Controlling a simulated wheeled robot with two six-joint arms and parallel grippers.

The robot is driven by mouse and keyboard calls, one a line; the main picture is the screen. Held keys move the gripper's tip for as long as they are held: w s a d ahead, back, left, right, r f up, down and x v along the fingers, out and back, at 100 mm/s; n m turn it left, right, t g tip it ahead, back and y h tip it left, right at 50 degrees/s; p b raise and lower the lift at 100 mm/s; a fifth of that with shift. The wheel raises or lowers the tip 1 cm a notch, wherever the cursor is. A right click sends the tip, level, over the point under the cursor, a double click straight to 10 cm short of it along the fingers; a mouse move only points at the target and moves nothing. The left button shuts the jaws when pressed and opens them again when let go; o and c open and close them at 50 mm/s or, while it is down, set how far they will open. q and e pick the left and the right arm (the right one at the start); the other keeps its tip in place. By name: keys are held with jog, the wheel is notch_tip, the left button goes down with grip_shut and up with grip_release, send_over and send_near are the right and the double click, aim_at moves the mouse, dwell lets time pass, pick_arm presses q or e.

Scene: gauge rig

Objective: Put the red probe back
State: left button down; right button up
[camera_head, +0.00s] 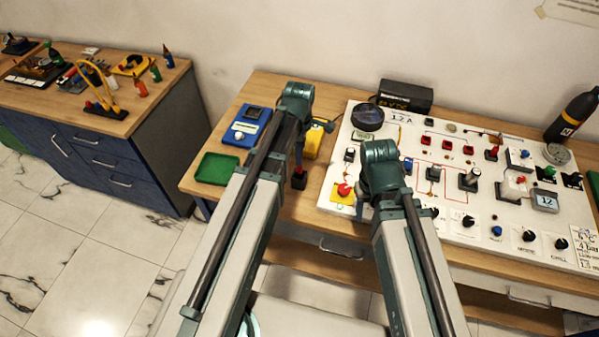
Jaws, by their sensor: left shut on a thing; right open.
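My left gripper (300,163) points down over the wooden bench, between the blue meter (247,126) and the white panel. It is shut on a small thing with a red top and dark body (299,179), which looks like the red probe. The fingers partly hide it, and I cannot tell whether it touches the bench. My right gripper (364,207) is open over the panel's left part, beside a red knob on a yellow plate (343,191). The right arm hides part of the panel.
The white panel (470,235) carries several red sockets, knobs and a gauge. A green tray (217,169) lies at the bench's left edge. A yellow block (313,143) stands behind my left gripper, and a black box (405,96) at the back. A side cabinet (120,160) holds tools.

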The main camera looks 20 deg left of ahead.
pick_arm(q)
jog(key=shift+f+b, duration=2.1)
jog(key=shift+f, duration=0.5)
jog(key=shift+r, duration=0.15)
jog(key=c, duration=0.7)
grip_release()
jog(key=shift+c, duration=0.2)
